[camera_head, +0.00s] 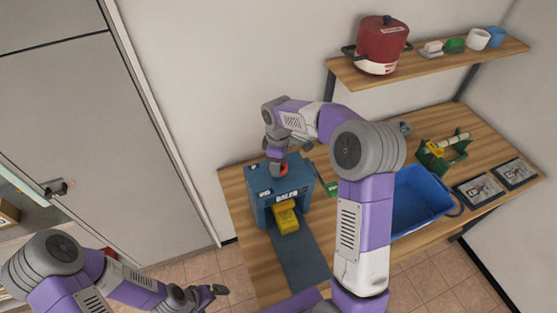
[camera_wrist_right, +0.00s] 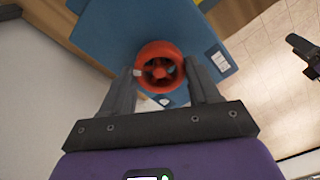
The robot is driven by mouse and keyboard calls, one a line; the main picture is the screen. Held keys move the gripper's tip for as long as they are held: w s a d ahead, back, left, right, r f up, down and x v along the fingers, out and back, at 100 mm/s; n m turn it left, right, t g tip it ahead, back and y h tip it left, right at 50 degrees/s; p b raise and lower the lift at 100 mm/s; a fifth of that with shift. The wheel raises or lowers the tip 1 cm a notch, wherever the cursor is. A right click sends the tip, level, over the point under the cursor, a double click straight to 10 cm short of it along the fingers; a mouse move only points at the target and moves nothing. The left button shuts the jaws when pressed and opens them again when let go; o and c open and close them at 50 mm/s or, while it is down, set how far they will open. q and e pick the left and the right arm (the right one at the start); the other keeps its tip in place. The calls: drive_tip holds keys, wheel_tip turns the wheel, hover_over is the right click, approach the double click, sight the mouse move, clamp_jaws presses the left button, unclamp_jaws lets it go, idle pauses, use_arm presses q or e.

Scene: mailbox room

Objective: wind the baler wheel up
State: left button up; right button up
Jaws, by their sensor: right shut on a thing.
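The baler (camera_head: 285,197) is a blue box with its name on the front, standing at the left end of the wooden table. Its red wheel (camera_head: 284,169) sits on top, partly hidden by my right gripper (camera_head: 277,167). In the right wrist view the red wheel (camera_wrist_right: 160,52) lies between the two fingers of my right gripper (camera_wrist_right: 162,80), which is shut on its rim. A yellow block (camera_head: 286,219) shows in the baler's front opening. My left gripper (camera_head: 218,291) hangs empty over the floor at the lower middle; its finger gap is unclear.
A dark blue chute or mat (camera_head: 300,260) runs forward from the baler. A blue bin (camera_head: 420,200), a green holder (camera_head: 440,153) and two dark trays (camera_head: 480,189) stand to the right. A red pot (camera_head: 381,45) sits on the shelf above. A door is at left.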

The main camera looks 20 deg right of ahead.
drive_tip(key=n+p, duration=0.1)
drive_tip(key=n, duration=0.5)
drive_tip(key=shift+p, duration=0.3)
drive_tip(key=n+p, duration=0.1)
drive_tip(key=n, duration=0.4)
drive_tip(key=shift+n+p, duration=0.35)
drive_tip(key=shift+n, duration=0.05)
drive_tip(key=n, duration=0.3)
drive_tip(key=shift+n+p, duration=0.3)
drive_tip(key=shift+p, duration=0.1)
drive_tip(key=shift+n, duration=1.9)
drive_tip(key=o, duration=1.1)
drive_tip(key=shift+c, duration=0.2)
